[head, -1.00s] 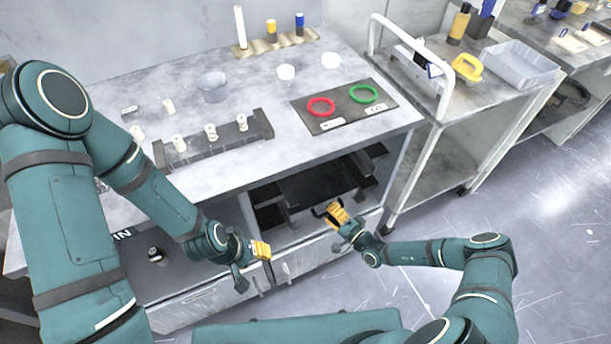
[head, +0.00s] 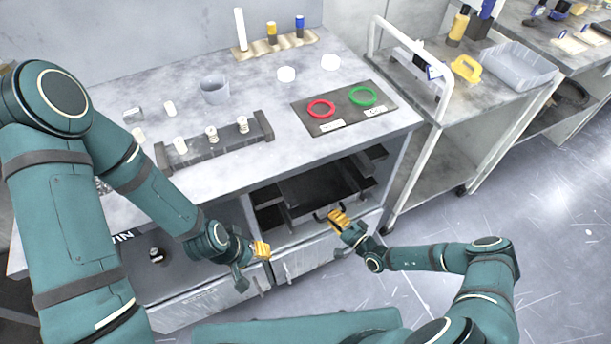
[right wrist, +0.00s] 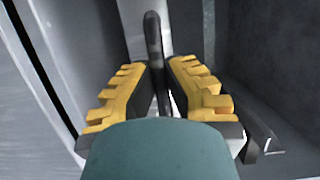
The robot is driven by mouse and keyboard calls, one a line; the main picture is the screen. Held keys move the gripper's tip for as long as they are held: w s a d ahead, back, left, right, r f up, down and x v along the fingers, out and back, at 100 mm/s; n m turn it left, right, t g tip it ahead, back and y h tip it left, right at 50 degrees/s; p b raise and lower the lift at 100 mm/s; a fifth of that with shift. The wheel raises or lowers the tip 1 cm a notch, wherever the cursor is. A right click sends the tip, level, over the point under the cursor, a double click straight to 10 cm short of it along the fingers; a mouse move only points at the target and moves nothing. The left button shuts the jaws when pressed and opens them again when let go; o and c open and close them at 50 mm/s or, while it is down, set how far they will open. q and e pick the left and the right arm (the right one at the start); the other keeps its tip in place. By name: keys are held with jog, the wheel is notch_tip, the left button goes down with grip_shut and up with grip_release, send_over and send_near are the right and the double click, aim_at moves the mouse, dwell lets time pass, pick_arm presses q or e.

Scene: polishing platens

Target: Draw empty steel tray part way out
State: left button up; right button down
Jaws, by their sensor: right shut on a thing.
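The steel tray (head: 302,188) sits in the open bay under the bench and looks dark and empty in the head view. A dark bar handle (right wrist: 153,38) stands between the yellow finger pads of my right gripper (right wrist: 160,90) in the right wrist view. My right gripper (head: 338,218) is shut on this handle at the front of the bay, and its fingers hide part of it. My left gripper (head: 262,250) is at the left of the bay, near the front panels. Its jaws are too small to read.
The bench top (head: 270,95) above carries a dark rack (head: 215,142) and a dark mat (head: 345,108) with red and green rings. A white-railed cart (head: 430,150) stands close at right. The floor (head: 540,230) at lower right is clear.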

jog(key=s+d+p, duration=0.3)
jog(key=s+p, duration=0.1)
jog(key=s, duration=0.5)
jog(key=shift+s+d, duration=0.25)
jog(key=shift+s, duration=0.15)
dwell(1.2)
jog(key=c, duration=1.1)
grip_release()
jog(key=shift+o, duration=0.2)
jog(key=shift+s+d, duration=0.1)
